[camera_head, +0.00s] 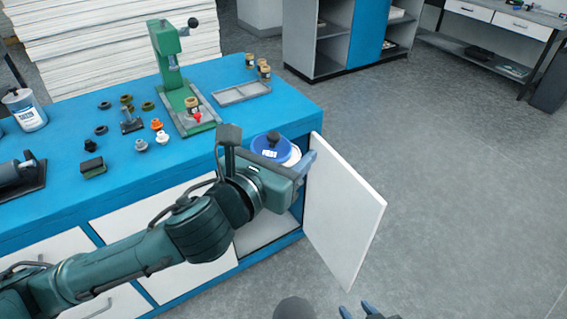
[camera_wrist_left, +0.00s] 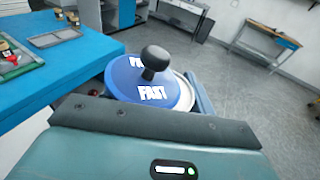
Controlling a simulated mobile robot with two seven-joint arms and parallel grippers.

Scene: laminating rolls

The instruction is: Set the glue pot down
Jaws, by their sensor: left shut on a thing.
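The glue pot (camera_head: 284,152) is white with a blue lid and a black knob. My left gripper (camera_head: 290,168) is shut on it at the bench's right front corner. In the left wrist view the pot (camera_wrist_left: 140,82) is upright or nearly so, its lid lettered "FAST", with the gripper body hiding its lower part. I cannot tell its height relative to the blue bench top (camera_head: 90,205). My right gripper (camera_head: 356,310) shows only its fingertips at the bottom edge of the head view, apart and empty.
A white cabinet door (camera_head: 343,215) stands open below the pot, with an open compartment (camera_head: 262,235) beside it. A green press (camera_head: 172,75), a grey tray (camera_head: 242,93), small jars and loose parts occupy the bench. A white tub (camera_head: 25,110) stands at left.

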